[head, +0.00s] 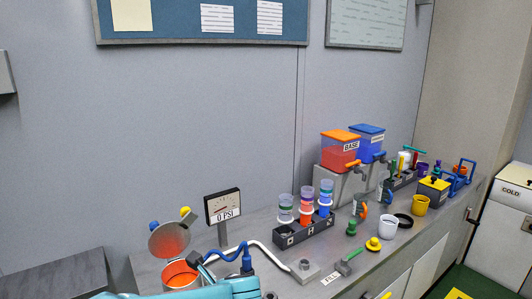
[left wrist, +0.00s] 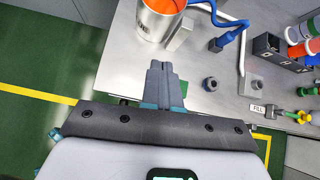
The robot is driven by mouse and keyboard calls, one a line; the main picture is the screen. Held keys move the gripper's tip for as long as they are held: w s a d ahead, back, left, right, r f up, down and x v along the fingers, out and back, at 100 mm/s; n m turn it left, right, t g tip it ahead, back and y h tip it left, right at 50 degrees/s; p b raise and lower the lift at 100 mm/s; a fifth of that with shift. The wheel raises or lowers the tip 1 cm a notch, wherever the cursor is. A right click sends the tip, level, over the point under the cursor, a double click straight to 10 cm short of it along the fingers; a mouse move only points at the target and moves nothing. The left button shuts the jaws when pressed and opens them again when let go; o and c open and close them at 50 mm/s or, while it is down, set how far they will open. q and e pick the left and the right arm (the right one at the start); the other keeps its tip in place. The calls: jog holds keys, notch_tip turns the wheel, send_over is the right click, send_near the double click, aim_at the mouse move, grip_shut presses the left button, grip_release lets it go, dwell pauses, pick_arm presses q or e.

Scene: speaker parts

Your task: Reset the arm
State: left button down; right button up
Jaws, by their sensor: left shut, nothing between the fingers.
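My left gripper (left wrist: 162,66) shows in the left wrist view with its dark fingers together and nothing between them. It points toward the front of the grey workbench (left wrist: 115,62), just below a metal pot (left wrist: 150,22) with orange inside. A teal part of my arm crosses the bottom edge of the head view; its fingers cannot be made out there. My right gripper is not in view.
A dark rack (head: 303,235) holds coloured cups. Red (head: 340,150) and blue (head: 368,142) containers stand behind. Green floor (left wrist: 40,60) lies in front.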

pick_arm(q)
jog(key=s+d+f+n+g+h, duration=0.1)
jog(key=s+f+n+g+h, duration=0.2)
jog(key=s+f, duration=0.5)
jog(key=s+f+n+g+h, duration=0.25)
jog(key=f+n+g, duration=0.2)
jog(key=f, duration=0.85)
jog(key=s+f+n+h, duration=0.1)
jog(key=s+f+n, duration=0.5)
jog(key=n, duration=0.5)
jog(key=s+a+f+n+h, duration=0.1)
jog(key=s+f+n+h, duration=0.1)
jog(key=s+f+n, duration=0.4)
jog(key=s+n, duration=0.4)
jog(key=n, duration=0.1)
jog(key=shift+f+h, duration=0.1)
jog(key=shift+h, duration=0.15)
